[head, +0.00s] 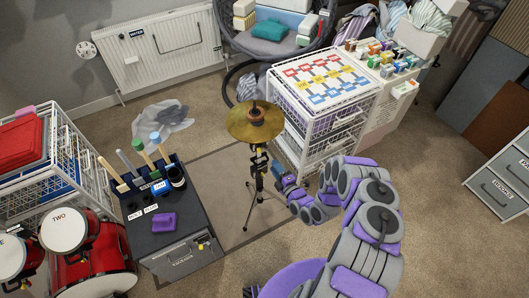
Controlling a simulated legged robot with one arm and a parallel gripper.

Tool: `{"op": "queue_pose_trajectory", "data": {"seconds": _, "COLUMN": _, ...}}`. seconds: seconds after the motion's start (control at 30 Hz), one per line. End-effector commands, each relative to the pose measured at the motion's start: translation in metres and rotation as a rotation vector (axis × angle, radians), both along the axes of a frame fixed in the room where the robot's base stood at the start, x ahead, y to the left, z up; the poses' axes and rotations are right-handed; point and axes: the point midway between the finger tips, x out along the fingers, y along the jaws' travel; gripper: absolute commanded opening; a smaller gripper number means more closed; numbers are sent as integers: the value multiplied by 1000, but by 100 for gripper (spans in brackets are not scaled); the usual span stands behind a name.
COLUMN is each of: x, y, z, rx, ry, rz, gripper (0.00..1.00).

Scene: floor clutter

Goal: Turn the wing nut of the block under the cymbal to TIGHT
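The brass cymbal (236,128) sits level on top of a thin black stand (248,208) in the middle of the floor, with a brownish knob at its centre. Below the cymbal, a small dark block (258,158) is fixed on the stand. Its wing nut and any TIGHT marking are too small to make out. My gripper (277,170), dark with some blue, is just right of the block, at about the same height in the picture. I cannot tell whether it touches the block or whether its fingers are open or shut.
A dark cabinet (175,245) with upright handled tools and a purple item (163,222) stands left of the stand. A white wire drawer unit (290,125) stands close behind on the right. Red drums (92,265) are at lower left. Carpet is clear at lower right.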

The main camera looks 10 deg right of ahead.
Motion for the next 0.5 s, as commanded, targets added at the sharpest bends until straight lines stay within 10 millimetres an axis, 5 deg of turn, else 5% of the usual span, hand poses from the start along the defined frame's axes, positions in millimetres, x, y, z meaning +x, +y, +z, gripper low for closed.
{"op": "queue_pose_trajectory", "data": {"seconds": 0.5, "x": 81, "y": 27, "z": 1, "rx": 2, "ry": -5, "rz": -1, "gripper": 38}}
